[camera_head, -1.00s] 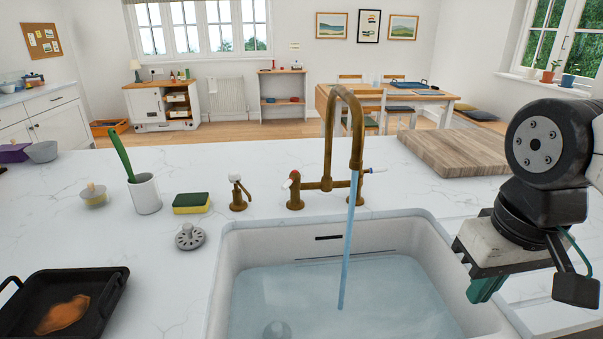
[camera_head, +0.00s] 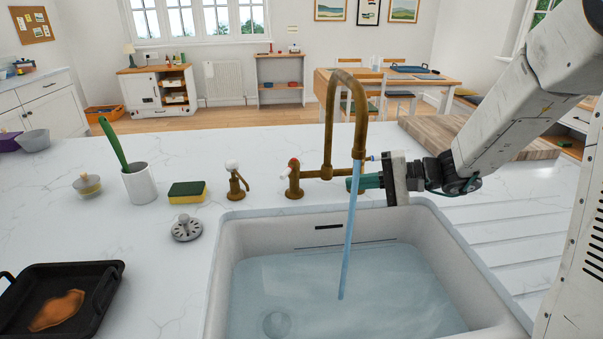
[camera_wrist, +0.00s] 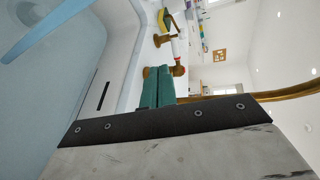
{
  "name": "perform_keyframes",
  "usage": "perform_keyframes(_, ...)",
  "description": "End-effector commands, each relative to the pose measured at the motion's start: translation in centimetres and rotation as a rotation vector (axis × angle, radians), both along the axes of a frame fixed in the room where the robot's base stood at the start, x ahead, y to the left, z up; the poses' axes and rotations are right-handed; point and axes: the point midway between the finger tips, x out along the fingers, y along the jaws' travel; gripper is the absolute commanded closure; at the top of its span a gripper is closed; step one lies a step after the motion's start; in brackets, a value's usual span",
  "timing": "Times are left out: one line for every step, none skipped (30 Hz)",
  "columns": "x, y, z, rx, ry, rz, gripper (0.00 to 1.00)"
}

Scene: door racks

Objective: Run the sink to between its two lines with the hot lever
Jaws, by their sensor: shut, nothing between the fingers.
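The brass tap (camera_head: 329,130) runs a blue stream (camera_head: 349,235) into the white sink (camera_head: 232,236). Water (camera_head: 330,290) covers the sink floor. One thin dark line (camera_head: 345,243) shows on the back wall just above the water; I cannot make out a second line. The hot lever (camera_head: 293,178), with a red cap and white tip, stands left of the spout; it also shows in the wrist view (camera_wrist: 177,60). My gripper (camera_head: 352,184) is shut and empty, right of the lever and behind the stream. Its teal fingers (camera_wrist: 158,90) point toward the lever, apparently apart from it.
The other lever, on the tap's right, is mostly hidden by my gripper. A brass fitting (camera_head: 236,181), a sponge (camera_head: 187,191), a drain strainer (camera_head: 187,228) and a white cup (camera_head: 140,183) stand left. A cutting board (camera_head: 520,145) lies behind my arm.

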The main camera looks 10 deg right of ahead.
Motion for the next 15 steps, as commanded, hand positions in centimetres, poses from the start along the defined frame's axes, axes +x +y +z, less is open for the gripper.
perform_keyframes(1.0,-0.3,0.3,0.015,-0.042,-0.027,1.00)
perform_keyframes(1.5,-0.4,0.5,0.020,-0.069,-0.040,1.00)
perform_keyframes(2.0,-0.4,0.8,0.024,-0.100,-0.051,1.00)
perform_keyframes(2.2,-0.4,1.0,0.024,-0.116,-0.055,1.00)
perform_keyframes(2.3,-0.3,1.0,0.025,-0.128,-0.058,1.00)
perform_keyframes(2.5,-0.1,1.1,0.024,-0.136,-0.060,1.00)
perform_keyframes(2.7,0.1,1.0,0.024,-0.140,-0.059,1.00)
perform_keyframes(2.8,0.4,1.0,0.023,-0.141,-0.059,1.00)
perform_keyframes(3.0,0.9,0.9,0.025,-0.140,-0.059,1.00)
perform_keyframes(3.2,1.4,0.8,0.025,-0.140,-0.058,1.00)
perform_keyframes(3.4,1.9,0.6,0.024,-0.139,-0.057,1.00)
perform_keyframes(3.7,2.6,0.5,0.024,-0.138,-0.057,1.00)
perform_keyframes(4.0,3.2,0.4,0.025,-0.138,-0.056,1.00)
perform_keyframes(4.2,3.8,0.3,0.024,-0.139,-0.056,1.00)
perform_keyframes(4.6,4.6,0.1,0.024,-0.138,-0.056,1.00)
